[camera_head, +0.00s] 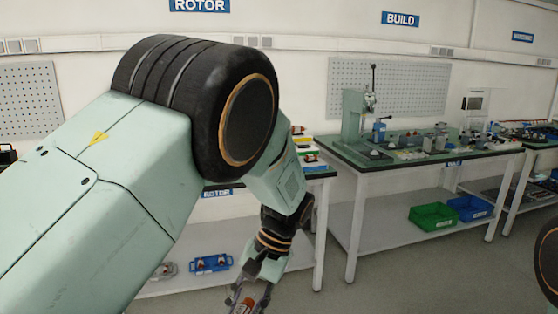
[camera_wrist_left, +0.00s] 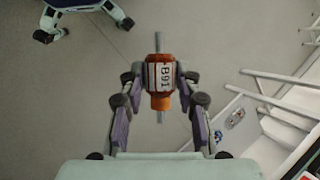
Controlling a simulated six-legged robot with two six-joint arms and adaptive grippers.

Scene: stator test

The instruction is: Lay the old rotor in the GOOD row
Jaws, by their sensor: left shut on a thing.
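My left gripper (camera_wrist_left: 160,86) is shut on a rotor (camera_wrist_left: 160,101) in the left wrist view. The rotor has an orange-brown body, a grey shaft sticking out at both ends and a white label reading B91. It is held above the grey floor. The GOOD row cannot be made out; my arm hides much of the rotor bench (camera_head: 318,171). My right gripper is not in view.
A green-topped build bench (camera_head: 400,158) with a press (camera_head: 355,120) stands to the right. Green (camera_head: 433,216) and blue (camera_head: 470,207) bins sit on its lower shelf. The floor between the benches is clear.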

